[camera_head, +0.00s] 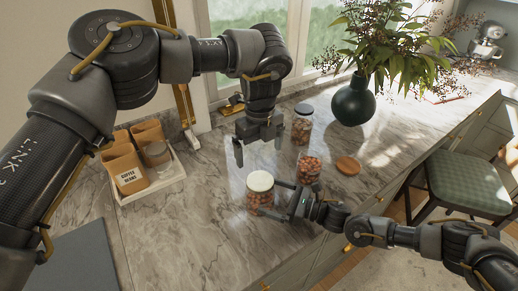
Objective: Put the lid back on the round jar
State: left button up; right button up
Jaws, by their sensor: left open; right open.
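An open glass jar (308,170) with reddish-brown contents stands on the marble counter, no lid on it. A round wooden lid (348,165) lies flat on the counter to its right. A jar with a white lid (260,182) stands nearer, to the left. My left gripper (258,150) is open and empty, pointing down above the counter, behind the white-lidded jar and left of the open jar. My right gripper (271,198) is open, its fingers reaching left at the white-lidded jar's right side; I cannot tell whether they touch it.
A dark-lidded jar (302,125) stands behind the open jar. A dark green vase (354,102) with branches stands at the back right. A white tray (152,188) with coffee bags and a small jar is at left. The counter (185,235) is clear at front left.

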pick_arm(q)
notch_tip(320, 180, down, 3)
jog(key=shift+d+r+b, duration=0.1)
jog(key=shift+b, duration=1)
pick_arm(e)
jog(key=v, duration=0.6)
jog(key=shift+s+d+f, duration=0.1)
jog(key=shift+d+f, duration=0.1)
jog(key=shift+d, duration=0.2)
pick_arm(q)
jog(key=shift+f, duration=0.25)
pick_arm(e)
jog(key=shift+v, duration=0.75)
jog(key=shift+r, duration=0.15)
